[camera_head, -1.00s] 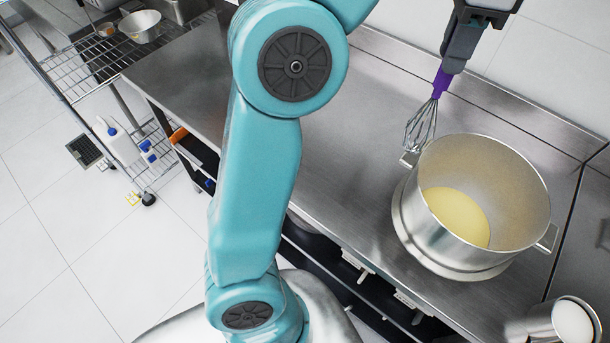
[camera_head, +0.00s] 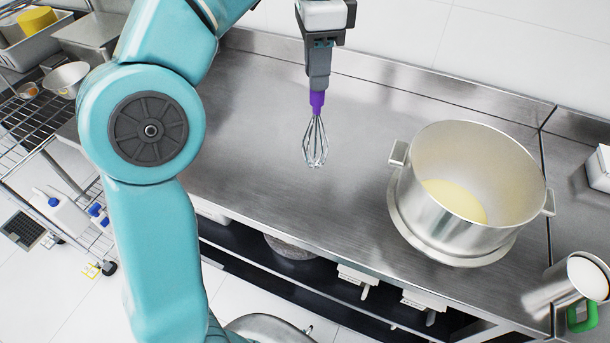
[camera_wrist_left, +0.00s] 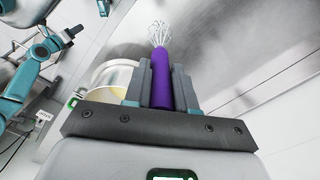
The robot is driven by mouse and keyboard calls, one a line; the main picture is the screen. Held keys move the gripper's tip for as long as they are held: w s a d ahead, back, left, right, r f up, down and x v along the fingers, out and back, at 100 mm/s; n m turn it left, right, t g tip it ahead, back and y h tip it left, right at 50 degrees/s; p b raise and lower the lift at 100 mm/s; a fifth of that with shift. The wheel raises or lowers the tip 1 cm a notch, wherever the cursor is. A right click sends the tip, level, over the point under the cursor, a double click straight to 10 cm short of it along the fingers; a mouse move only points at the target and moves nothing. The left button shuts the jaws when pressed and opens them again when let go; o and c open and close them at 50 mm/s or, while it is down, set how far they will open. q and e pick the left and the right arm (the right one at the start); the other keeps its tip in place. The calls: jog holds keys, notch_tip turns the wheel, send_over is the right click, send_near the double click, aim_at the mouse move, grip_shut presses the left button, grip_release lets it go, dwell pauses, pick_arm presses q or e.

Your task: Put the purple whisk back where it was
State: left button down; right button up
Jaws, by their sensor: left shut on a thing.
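The purple whisk (camera_head: 317,130) hangs head down above the steel counter, its wire end lowest. My left gripper (camera_head: 317,88) is shut on its purple handle. In the left wrist view the purple whisk (camera_wrist_left: 160,80) lies between the two fingers of my left gripper (camera_wrist_left: 160,88), with its wires pointing away. The whisk is left of the big pot and apart from it. I cannot tell how far its wires are above the counter. My right gripper is not in the head view, and I cannot make it out in the left wrist view.
A large steel pot (camera_head: 430,215) with yellow contents stands on the counter (camera_head: 260,150) to the right. A steel jug (camera_head: 545,288) with a green part is at the lower right. A wire rack (camera_head: 35,125) with bowls is at the left. The middle of the counter is clear.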

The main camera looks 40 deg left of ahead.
aim_at(317, 131)
pick_arm(q)
jog(key=f, duration=0.3)
jog(key=f+b, duration=0.1)
jog(key=f, duration=0.2)
jog(key=f+b, duration=0.1)
jog(key=f, duration=0.2)
jog(key=shift+w+a, duration=0.3)
jog(key=f, duration=0.4)
jog(key=shift+s+d+b, duration=0.15)
jog(key=shift+d+b, duration=0.2)
jog(key=shift+d, duration=0.05)
jog(key=f, duration=0.3)
jog(key=shift+a+f, duration=0.3)
jog(key=shift+a, duration=0.05)
jog(key=shift+d+f, duration=0.1)
jog(key=shift+f, duration=0.25)
jog(key=shift+d, duration=0.15)
jog(key=shift+f, duration=0.15)
jog(key=c, duration=1.3)
grip_release()
jog(key=shift+f+b, duration=0.1)
jog(key=shift+b, duration=0.2)
jog(key=o, duration=0.4)
jog(key=shift+c, duration=0.2)
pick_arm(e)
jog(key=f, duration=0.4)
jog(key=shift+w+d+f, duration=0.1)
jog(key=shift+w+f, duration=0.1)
